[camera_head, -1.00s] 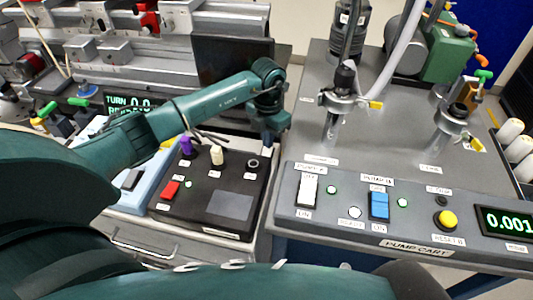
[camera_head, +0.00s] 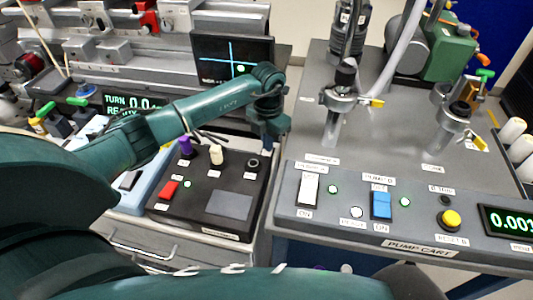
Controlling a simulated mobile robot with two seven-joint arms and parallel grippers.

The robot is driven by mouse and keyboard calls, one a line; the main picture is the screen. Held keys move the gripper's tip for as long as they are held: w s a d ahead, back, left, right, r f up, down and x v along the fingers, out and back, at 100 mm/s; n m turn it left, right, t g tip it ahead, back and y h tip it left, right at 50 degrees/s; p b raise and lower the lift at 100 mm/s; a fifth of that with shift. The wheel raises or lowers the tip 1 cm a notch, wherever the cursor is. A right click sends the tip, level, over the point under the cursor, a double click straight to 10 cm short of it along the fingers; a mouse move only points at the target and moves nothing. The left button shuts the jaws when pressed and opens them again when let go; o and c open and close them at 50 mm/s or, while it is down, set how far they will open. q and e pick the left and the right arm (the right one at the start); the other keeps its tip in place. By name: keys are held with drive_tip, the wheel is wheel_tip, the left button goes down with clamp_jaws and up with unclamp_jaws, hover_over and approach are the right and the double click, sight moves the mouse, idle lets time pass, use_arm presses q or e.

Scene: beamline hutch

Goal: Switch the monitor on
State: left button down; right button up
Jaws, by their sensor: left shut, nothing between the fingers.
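The monitor (camera_head: 212,62) stands at the back, left of centre. Its screen is lit, with a light blue cross, a green spot and a line of small text at the lower left. My left arm crosses in front of its lower part. My left gripper (camera_head: 268,146) points down, shut and empty, below the monitor's lower right and by the back right corner of the black control box (camera_head: 200,207). I cannot tell whether its fingertips touch anything. No power button of the monitor shows. My right gripper is not in view.
The black box carries a red switch (camera_head: 169,190), purple and cream knobs and a black knob (camera_head: 253,164). The grey pump cart (camera_head: 290,205) with switches, a yellow button (camera_head: 450,218) and clamped pipes stands close on the right. Machinery fills the back left.

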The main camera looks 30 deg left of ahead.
use_arm(q)
drive_tip(key=shift+r+p, duration=2.6)
drive_tip(key=shift+r, duration=0.85)
